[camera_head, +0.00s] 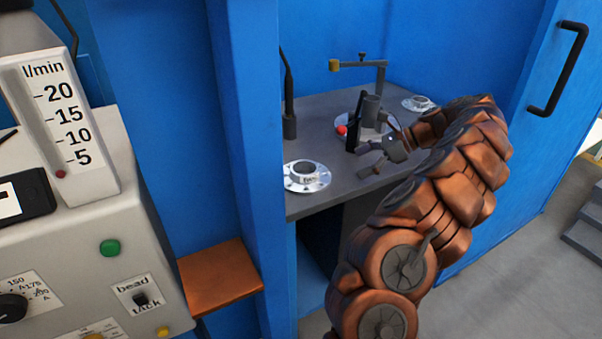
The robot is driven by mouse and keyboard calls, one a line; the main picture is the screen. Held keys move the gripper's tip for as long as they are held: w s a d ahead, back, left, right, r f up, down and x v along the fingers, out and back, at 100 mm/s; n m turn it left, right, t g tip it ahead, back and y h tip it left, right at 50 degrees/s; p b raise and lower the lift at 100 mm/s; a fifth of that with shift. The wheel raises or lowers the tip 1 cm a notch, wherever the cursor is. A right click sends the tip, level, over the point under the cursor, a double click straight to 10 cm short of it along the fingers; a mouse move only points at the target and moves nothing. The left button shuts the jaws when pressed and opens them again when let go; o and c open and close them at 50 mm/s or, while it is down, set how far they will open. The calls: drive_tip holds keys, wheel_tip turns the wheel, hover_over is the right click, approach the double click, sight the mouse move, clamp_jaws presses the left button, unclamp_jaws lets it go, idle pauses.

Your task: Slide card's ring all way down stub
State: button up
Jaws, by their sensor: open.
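A white flanged piece with a short round stub (305,170) lies at the front left of the grey bench, and small dark lettering shows on the stub's front. A second flange with a taller grey stub (371,108) stands farther back, partly hidden by my arm. A thin dark upright piece (356,122) stands close in front of it; I cannot tell whether this is the card. No ring around a stub can be made out clearly. My gripper (368,161) is open just in front of the middle flange, with nothing visible between its fingers.
A red ball (341,130) shows by the middle flange. A grey post with a yellow-tipped arm (358,65) rises behind it. A third flange (418,103) lies at the back right. A dark post (289,122) stands at the left. Blue walls (440,50) enclose the bench.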

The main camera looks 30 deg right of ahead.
sight(305, 167)
drive_tip(key=w+a, duration=0.4)
drive_tip(key=a, duration=0.1)
drive_tip(key=w+a, duration=0.2)
drive_tip(key=a, duration=0.1)
drive_tip(key=shift+w+a, duration=0.2)
drive_tip(key=shift+a, duration=0.05)
drive_tip(key=x, duration=0.5)
drive_tip(key=shift+w, duration=0.1)
drive_tip(key=shift+c, duration=0.3)
drive_tip(key=c, duration=1.5)
drive_tip(key=shift+a+r, duration=0.1)
drive_tip(key=shift+c, duration=0.4)
